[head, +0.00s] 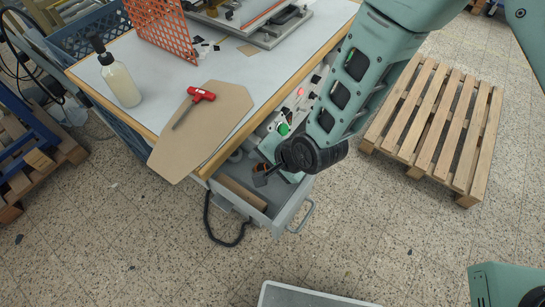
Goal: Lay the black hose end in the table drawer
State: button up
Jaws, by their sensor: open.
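The table drawer (273,220) is pulled out at the table's front right corner. A long brown piece (240,193) lies inside it. A black hose (209,222) hangs in a loop beside and below the drawer's left side. Its right part rises to the drawer's near left wall, and I cannot clearly make out its end. My gripper (261,178) is over the back part of the drawer, apart from the hanging loop. It is open; its fingers are small and partly hidden, and I see no hose between them.
The table (245,75) holds a red-handled tool (200,94) on a tan board (205,125) overhanging the edge, a bottle (120,83) and an orange mesh (163,30). A wooden pallet (437,125) lies right. Floor in front of the drawer is mostly clear, with a grey container (300,298) at the bottom.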

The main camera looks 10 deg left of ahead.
jog(key=b+v, duration=0.2)
jog(key=v, duration=1.5)
jog(key=shift+r, duration=0.1)
dwell(0.4)
jog(key=s+d+r+n+g+h, duration=0.1)
jog(key=s+d+r+n+h, duration=0.1)
jog(key=d+n, duration=0.2)
jog(key=s+d+r+n+g+h+b, duration=0.1)
jog(key=s+d+r+n+h, duration=0.1)
jog(key=d, duration=0.4)
jog(key=s+d+r+n+h, duration=0.2)
jog(key=s+d+r+n, duration=0.1)
jog(key=d+n, duration=0.2)
jog(key=shift+s+r+n+g, duration=0.3)
jog(key=shift+n+g, duration=0.1)
jog(key=shift+n, duration=0.2)
jog(key=shift+w, duration=0.1)
dwell(0.6)
